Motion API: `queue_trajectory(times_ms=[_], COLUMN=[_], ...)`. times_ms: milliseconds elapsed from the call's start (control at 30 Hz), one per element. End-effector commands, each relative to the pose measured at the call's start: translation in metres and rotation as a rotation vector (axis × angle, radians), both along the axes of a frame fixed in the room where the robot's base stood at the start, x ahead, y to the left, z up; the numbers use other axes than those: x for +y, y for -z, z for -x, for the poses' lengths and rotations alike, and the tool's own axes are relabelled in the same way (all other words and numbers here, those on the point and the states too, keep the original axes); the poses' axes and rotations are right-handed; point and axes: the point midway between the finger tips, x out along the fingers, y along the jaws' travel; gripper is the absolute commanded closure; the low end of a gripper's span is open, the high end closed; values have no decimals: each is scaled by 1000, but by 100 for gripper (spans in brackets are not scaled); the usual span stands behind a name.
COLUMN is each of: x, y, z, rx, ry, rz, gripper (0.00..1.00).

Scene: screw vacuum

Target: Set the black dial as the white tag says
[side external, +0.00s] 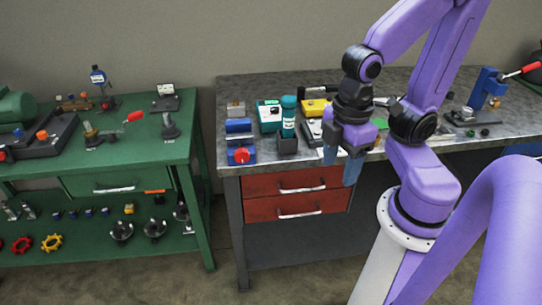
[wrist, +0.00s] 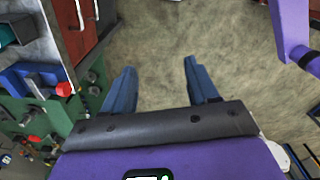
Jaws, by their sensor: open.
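I cannot pick out the black dial with certainty in either view. A small dark stand with a whitish plate (side external: 166,89) is at the back right of the green bench; its print is too small to read, and I cannot tell if it is the white tag. My gripper (side external: 341,168) has blue fingers and hangs at the front edge of the grey workbench, before the red drawers. In the wrist view my gripper (wrist: 159,68) is open and empty, with bare floor between and beyond its fingers.
The grey workbench (side external: 235,89) carries a blue block with a red knob (side external: 242,156), a teal bottle (side external: 288,115), a yellow case (side external: 313,108) and a blue vise (side external: 486,88). The green bench (side external: 140,157) stands left, with tools and a lower shelf. A floor gap separates the benches.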

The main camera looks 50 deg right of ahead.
Motion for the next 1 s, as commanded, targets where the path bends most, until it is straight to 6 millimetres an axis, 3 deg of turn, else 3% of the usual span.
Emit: queue_trajectory(times_ms=[167, 300, 533, 767, 1000], x=[14, 20, 4, -48, -135], y=[-13, -26, -40, -46, -44], z=[-42, -95, -186, -272, -341], rx=[-1, -1, 2, 6, 12], ry=[52, 105, 185, 268, 354], rz=[4, 8, 15, 20, 24], gripper=[41, 41, 41, 41, 41])
